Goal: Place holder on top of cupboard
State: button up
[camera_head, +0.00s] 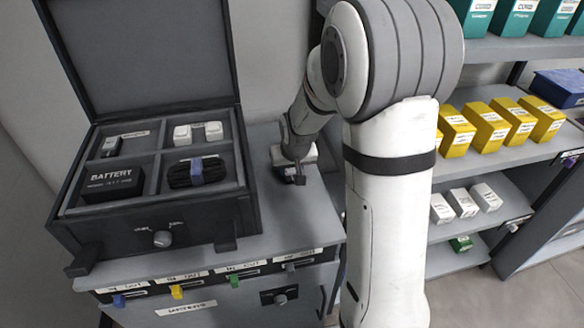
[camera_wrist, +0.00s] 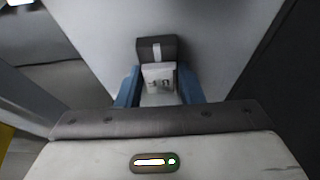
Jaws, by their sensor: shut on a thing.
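My gripper (camera_head: 297,174) is low over the right part of the grey cupboard top (camera_head: 290,215), to the right of the open black case. In the wrist view, the blue fingers of my gripper (camera_wrist: 160,88) are shut on the holder (camera_wrist: 157,74), a small white block with dark marks. A dark grey piece with a white stripe shows just beyond it. In the head view the gripper mostly hides the holder. I cannot tell whether it touches the cupboard top.
The open case (camera_head: 150,235) stands on the cupboard, with a battery box (camera_head: 112,182), a white pair of parts (camera_head: 198,132) and a coiled black cable (camera_head: 190,173) in its compartments. Shelves with yellow boxes (camera_head: 485,125) stand at the right. Bare cupboard top lies in front of my gripper.

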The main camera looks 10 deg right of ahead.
jog(key=shift+f, duration=0.15)
jog(key=o, duration=1)
jog(key=shift+o, duration=0.2)
jog(key=shift+s+r, duration=0.1)
jog(key=shift+r, duration=0.5)
jog(key=p+v, duration=0.1)
jog(key=v, duration=1)
jog(key=s+r+g, duration=0.1)
jog(key=s+g, duration=0.1)
jog(key=s, duration=1.8)
jog(key=shift+s+d+r, duration=0.3)
jog(key=shift+s, duration=0.1)
